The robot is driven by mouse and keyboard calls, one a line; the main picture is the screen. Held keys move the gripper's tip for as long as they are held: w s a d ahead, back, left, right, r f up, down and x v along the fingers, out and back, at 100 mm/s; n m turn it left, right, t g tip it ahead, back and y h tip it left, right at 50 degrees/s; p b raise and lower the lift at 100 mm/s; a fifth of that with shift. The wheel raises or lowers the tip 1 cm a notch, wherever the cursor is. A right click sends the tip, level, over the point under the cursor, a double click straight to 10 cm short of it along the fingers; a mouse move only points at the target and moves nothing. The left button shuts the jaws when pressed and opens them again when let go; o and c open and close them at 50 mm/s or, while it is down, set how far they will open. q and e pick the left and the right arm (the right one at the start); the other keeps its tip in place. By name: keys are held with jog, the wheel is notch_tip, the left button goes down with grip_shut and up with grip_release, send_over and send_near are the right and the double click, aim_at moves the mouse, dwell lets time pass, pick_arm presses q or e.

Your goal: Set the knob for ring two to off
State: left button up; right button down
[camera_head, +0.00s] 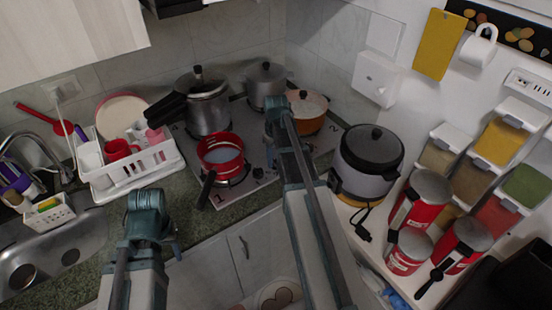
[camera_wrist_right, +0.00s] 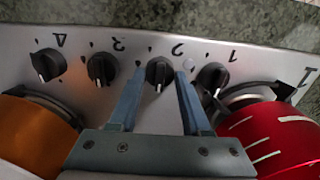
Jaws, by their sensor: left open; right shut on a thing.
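The knob for ring two (camera_wrist_right: 158,72) is black with a white pointer line and sits beside the printed 2 in the right wrist view. Its pointer line points down in that picture. My right gripper (camera_wrist_right: 160,84) has a finger on each side of this knob and is shut on it. In the head view my right gripper (camera_head: 271,148) reaches down over the stove (camera_head: 240,195), and my arm hides the knob there. Knobs for one (camera_wrist_right: 213,78), three (camera_wrist_right: 101,68) and four (camera_wrist_right: 47,65) are free. My left gripper (camera_head: 149,224) is open and empty, in front of the counter.
A red pot (camera_head: 221,160), a pressure cooker (camera_head: 203,105), a grey pot (camera_head: 266,84) and an orange pan (camera_head: 308,112) stand on the stove. A rice cooker (camera_head: 366,165) is to the right. A dish rack (camera_head: 130,172) and sink (camera_head: 60,255) are at left.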

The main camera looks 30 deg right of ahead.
aim_at(276, 161)
dwell(0.4)
jog(key=shift+c, duration=1.8)
grip_release()
notch_tip(276, 161, up, 14)
jog(key=p, duration=1.3)
jog(key=shift+p, duration=0.4)
jog(key=shift+f, duration=0.2)
